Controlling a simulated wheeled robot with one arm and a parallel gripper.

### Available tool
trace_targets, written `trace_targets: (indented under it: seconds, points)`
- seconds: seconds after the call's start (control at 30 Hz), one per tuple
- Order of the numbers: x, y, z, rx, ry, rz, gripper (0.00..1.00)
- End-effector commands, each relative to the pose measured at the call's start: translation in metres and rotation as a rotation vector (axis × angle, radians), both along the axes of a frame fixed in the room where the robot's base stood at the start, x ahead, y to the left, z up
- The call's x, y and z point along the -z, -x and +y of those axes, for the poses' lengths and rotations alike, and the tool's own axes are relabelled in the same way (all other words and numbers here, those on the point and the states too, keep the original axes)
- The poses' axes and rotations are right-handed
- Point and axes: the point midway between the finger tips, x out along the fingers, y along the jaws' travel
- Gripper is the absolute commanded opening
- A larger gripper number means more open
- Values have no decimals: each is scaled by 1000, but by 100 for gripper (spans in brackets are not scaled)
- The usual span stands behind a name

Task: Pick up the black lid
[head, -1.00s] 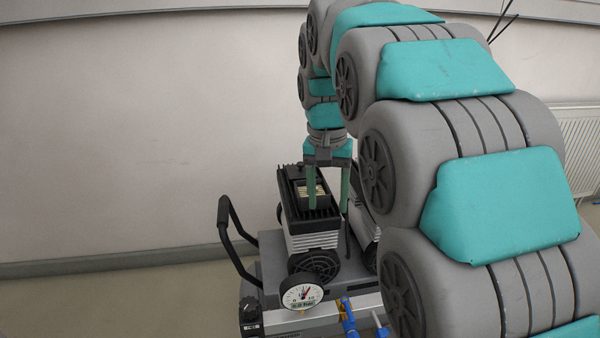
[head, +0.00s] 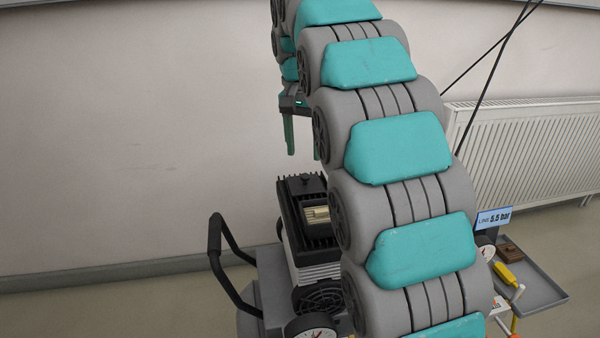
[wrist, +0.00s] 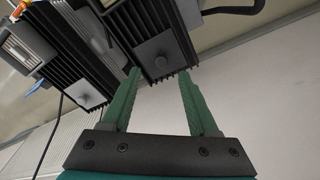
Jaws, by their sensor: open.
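The machine has a black finned top (head: 307,215) with a raised block at its back and a small opening showing something pale. I cannot tell whether this top or another part is the black lid; no separate lid stands out. My gripper (head: 304,155) is open and empty, its green fingers hanging above and apart from the top in the head view. In the wrist view my gripper (wrist: 160,72) points toward the black top (wrist: 155,40), which shows a grey knob-like part between and beyond the fingertips. My arm hides the machine's right side.
A second black finned unit (wrist: 75,60) stands beside it. A black handle (head: 228,270) curves up at the left. A gauge (head: 312,328) sits in front. A grey tray (head: 540,290) with a brown item is at right, near a radiator (head: 540,150). The wall is behind.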

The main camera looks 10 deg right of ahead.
Motion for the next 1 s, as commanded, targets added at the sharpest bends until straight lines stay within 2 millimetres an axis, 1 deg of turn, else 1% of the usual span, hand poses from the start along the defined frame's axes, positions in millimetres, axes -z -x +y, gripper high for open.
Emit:
trace_targets:
  seconds: [0.17,0.4,0.67,1.0]
  points:
    - [3,-2,0,3,-1,-2,60]
    - [22,-3,-1,2,0,0,60]
    - [34,-4,-3,2,0,-2,60]
    - [74,-6,-6,2,0,0,60]
